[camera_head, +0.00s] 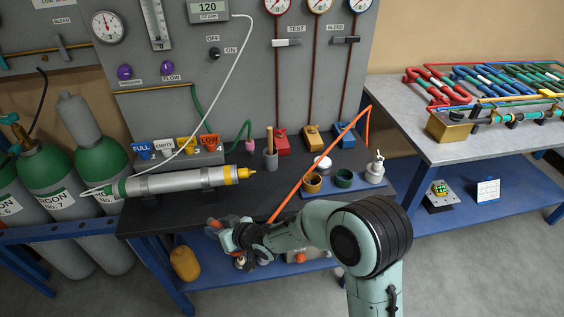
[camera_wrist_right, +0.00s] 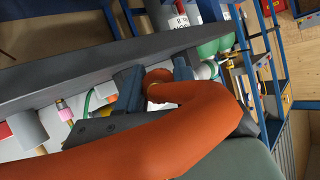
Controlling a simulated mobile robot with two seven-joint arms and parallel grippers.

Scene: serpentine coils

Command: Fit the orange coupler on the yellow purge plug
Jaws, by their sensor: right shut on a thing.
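My right gripper (camera_head: 222,232) is in front of the bench's front edge, below the silver cylinder. It is shut on the orange coupler end of the orange hose; the coupler also shows between the fingers in the right wrist view (camera_wrist_right: 157,79). The orange hose (camera_head: 322,165) runs from the coupler up to the right across the bench. A yellow plug with a pointed tip (camera_head: 246,174) is on the right end of the silver cylinder, apart from the coupler. The close orange hose hides part of the wrist view. My left gripper is not in view.
The silver cylinder (camera_head: 178,183) lies on two dark cradles on the dark bench (camera_head: 243,205). Small cups (camera_head: 312,183) and a white bottle (camera_head: 375,170) stand to the right. Gas cylinders (camera_head: 56,170) stand at left. A yellow bottle (camera_head: 185,263) is on the lower shelf.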

